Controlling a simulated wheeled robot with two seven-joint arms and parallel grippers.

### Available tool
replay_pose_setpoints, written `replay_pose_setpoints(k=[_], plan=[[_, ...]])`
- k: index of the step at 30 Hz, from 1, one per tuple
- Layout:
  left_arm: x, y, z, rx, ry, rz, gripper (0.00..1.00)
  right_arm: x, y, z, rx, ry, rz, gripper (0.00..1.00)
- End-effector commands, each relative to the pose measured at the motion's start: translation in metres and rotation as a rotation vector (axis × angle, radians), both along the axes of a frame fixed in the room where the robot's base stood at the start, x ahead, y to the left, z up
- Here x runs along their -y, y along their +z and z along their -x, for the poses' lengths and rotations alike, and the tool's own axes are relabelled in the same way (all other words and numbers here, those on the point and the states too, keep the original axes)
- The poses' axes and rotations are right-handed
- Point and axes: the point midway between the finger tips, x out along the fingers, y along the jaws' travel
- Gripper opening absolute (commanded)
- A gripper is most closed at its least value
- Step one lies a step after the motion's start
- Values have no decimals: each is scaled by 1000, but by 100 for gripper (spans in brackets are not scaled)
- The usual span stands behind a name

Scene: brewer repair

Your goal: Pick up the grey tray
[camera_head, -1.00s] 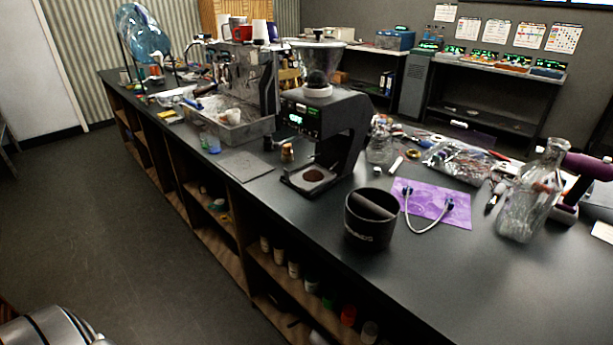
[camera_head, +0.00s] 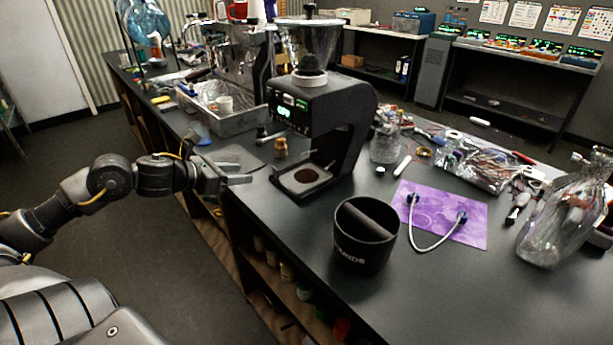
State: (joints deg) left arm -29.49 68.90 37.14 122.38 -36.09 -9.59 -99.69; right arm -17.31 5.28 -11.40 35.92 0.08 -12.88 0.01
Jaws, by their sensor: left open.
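The grey tray (camera_head: 236,126) is a shallow box with raised walls. It sits on the dark counter at the front of the espresso machine (camera_head: 225,60), left of the black grinder. A whitish cup (camera_head: 224,104) and other small items lie in it. My left gripper (camera_head: 236,182) comes in from the left at the counter's front edge. It is open and empty, apart from the tray and nearer to me, in front of a flat dark mat (camera_head: 238,156). My right gripper is not in view.
The black grinder (camera_head: 335,105) stands right of the mat, with a small brown-topped tamper (camera_head: 281,146) beside it. A black knock bin (camera_head: 362,240), a purple cloth (camera_head: 470,228) with a hose, and a glass jug (camera_head: 560,225) stand farther right. Shelves lie under the counter.

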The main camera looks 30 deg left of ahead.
Motion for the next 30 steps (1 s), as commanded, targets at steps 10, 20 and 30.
replay_pose_setpoints(k=[10,20,30], plan=[[7,-12,-26,1,1,0,47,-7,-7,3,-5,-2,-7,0],[13,-20,-47,2,4,7,47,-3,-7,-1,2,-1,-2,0],[14,-22,-50,0,5,6,47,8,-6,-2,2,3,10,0]])
